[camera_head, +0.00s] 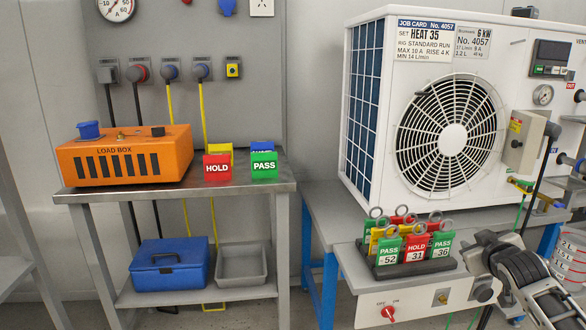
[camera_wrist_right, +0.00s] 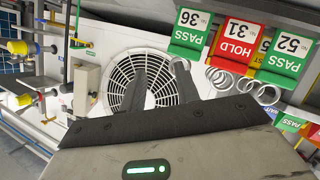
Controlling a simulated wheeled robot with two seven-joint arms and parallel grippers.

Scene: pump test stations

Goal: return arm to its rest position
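My right gripper (camera_head: 488,262) comes in from the lower right in the head view, just right of the tag rack. In the right wrist view its two dark fingers (camera_wrist_right: 160,72) are spread apart with nothing held between them. The rack (camera_head: 415,270) holds several ring-topped tags, including green PASS 52 (camera_head: 390,255), red HOLD 31 (camera_head: 415,250) and green PASS 36 (camera_head: 441,245). In the wrist view the ring of PASS 36 (camera_wrist_right: 190,35) lies close to one finger; I cannot tell whether they touch. My left gripper is not in view.
The white heat pump unit (camera_head: 372,110) with its fan stands behind the rack. Pipes and valves (camera_head: 540,195) crowd the right side. A steel table (camera_head: 225,185) at left bears an orange load box (camera_head: 130,158) and HOLD (camera_head: 217,167) and PASS (camera_head: 264,166) holders.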

